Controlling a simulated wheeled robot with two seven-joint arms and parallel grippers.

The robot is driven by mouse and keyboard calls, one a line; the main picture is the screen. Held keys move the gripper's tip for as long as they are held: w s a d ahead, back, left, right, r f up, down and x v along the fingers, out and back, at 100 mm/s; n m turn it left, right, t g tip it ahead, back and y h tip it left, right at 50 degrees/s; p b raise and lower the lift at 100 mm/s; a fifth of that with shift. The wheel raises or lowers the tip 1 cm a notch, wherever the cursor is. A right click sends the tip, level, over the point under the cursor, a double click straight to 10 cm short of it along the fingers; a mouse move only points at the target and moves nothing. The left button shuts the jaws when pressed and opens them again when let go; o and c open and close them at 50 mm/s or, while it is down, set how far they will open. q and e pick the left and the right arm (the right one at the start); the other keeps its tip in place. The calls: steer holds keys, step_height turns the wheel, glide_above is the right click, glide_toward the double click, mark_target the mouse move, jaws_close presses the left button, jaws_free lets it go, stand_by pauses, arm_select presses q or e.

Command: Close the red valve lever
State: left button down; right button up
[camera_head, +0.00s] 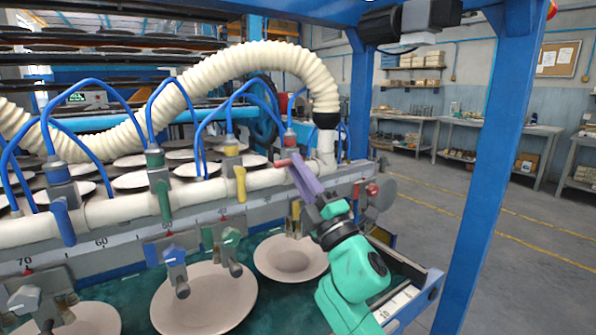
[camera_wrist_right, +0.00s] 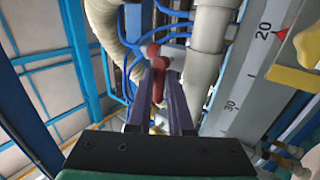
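The red valve lever (camera_head: 283,162) sits on the right end of the cream pipe, below a blue hose. Its red handle (camera_wrist_right: 157,64) shows near the centre of the right wrist view. My right gripper (camera_head: 294,160), with purple fingers, reaches up to the lever from the lower right. In the right wrist view my right gripper's fingertips (camera_wrist_right: 159,80) stand on either side of the red handle with a narrow gap. I cannot tell whether both fingers press on it. The fingers hide part of the lever in the head view. My left gripper is not in view.
The cream pipe (camera_head: 135,207) carries yellow, green and blue levers to the left. A ribbed hose (camera_head: 255,58) arches above. A blue post (camera_head: 500,150) stands at the right. Plates (camera_head: 204,298) lie below the measuring rail. Open floor lies beyond the post.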

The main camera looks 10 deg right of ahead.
steer(key=o, duration=0.4)
steer(key=shift+d, duration=0.15)
steer(key=b+v, duration=0.5)
steer(key=v, duration=0.9)
steer(key=shift+s, duration=0.2)
steer(key=shift+d+f, duration=0.1)
steer(key=shift+f, duration=0.1)
